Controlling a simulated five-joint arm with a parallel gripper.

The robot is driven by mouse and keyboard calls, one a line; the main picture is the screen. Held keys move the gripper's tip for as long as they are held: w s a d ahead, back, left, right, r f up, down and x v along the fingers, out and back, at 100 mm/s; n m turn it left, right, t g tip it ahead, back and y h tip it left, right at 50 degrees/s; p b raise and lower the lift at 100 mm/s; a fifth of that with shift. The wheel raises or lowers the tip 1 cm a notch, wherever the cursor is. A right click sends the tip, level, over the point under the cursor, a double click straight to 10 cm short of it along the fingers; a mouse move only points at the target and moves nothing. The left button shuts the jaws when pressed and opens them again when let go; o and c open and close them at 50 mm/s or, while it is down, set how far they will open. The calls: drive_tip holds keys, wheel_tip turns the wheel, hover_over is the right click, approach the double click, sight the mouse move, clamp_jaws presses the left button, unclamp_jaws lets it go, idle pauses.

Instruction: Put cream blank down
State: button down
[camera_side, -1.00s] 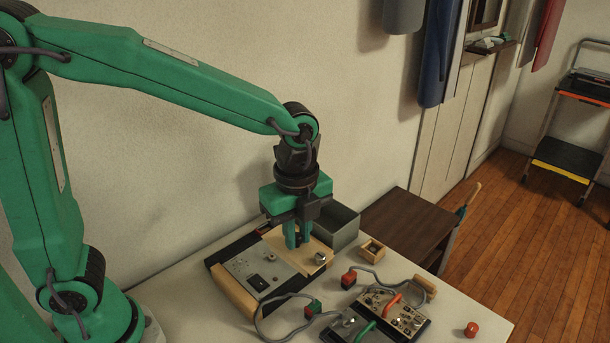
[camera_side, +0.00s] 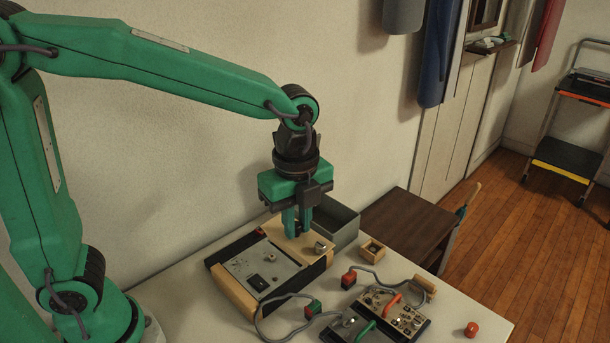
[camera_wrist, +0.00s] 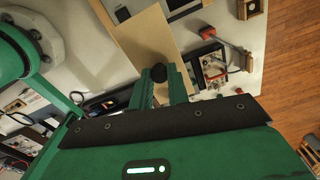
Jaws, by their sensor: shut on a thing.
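The cream blank (camera_side: 318,240) is a flat beige panel, over the back part of the grey-faced unit (camera_side: 248,266) with wooden ends in the side view. A small silver knob shows near its right corner. My gripper (camera_side: 297,235) points down, shut on the blank. In the wrist view the blank (camera_wrist: 145,35) reaches away from my gripper (camera_wrist: 163,80), with a round black part between the fingers. Whether the blank touches the unit, I cannot tell. The fingers hide part of it.
A grey open bin (camera_side: 340,222) stands right behind the unit. A small wooden box (camera_side: 372,250) is to its right.

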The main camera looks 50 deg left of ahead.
drive_tip(key=shift+w, duration=0.1)
idle(0.3)
drive_tip(key=w+r, duration=0.2)
drive_tip(key=w, duration=1)
drive_tip(key=shift+d, duration=0.25)
drive_tip(key=shift+w, duration=0.15)
drive_tip(key=w+a+f, duration=0.6)
drive_tip(key=a+f, duration=0.3)
drive_tip(key=f, duration=0.2)
drive_tip(key=shift+w+a, duration=0.15)
drive_tip(key=shift+w, duration=0.25)
drive_tip(key=shift+f, duration=0.25)
drive_tip(key=c, duration=1.3)
unclamp_jaws()
drive_tip(key=shift+c, duration=0.2)
